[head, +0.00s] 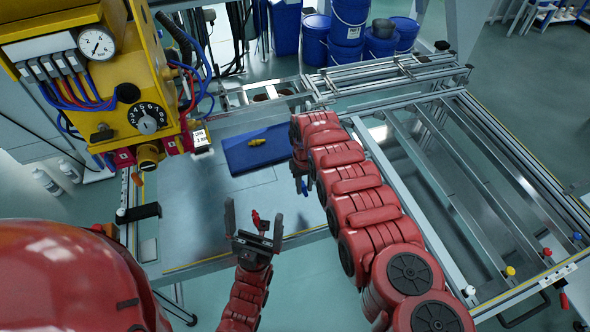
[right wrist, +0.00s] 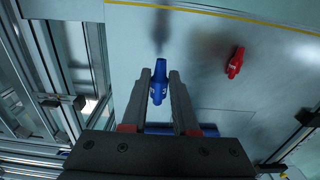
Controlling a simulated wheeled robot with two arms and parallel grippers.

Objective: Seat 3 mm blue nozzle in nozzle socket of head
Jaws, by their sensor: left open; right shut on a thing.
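The blue nozzle (right wrist: 158,82) is clamped between the two fingers of my right gripper (right wrist: 160,95), its narrow tip pointing away from the palm, above the grey table. In the head view the right gripper (head: 303,186) hangs beside the red arm, right of the blue mat; the nozzle is hardly visible there. The yellow head (head: 110,75) stands at the left, well apart from the right gripper. My left gripper (head: 254,216) is open and empty near the table's front edge.
A yellow nozzle (head: 257,142) lies on the blue mat (head: 239,160). A red nozzle (right wrist: 236,62) lies on the grey table (head: 190,215). The table between head and right gripper is largely clear. A metal rail frame (head: 440,150) fills the right side.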

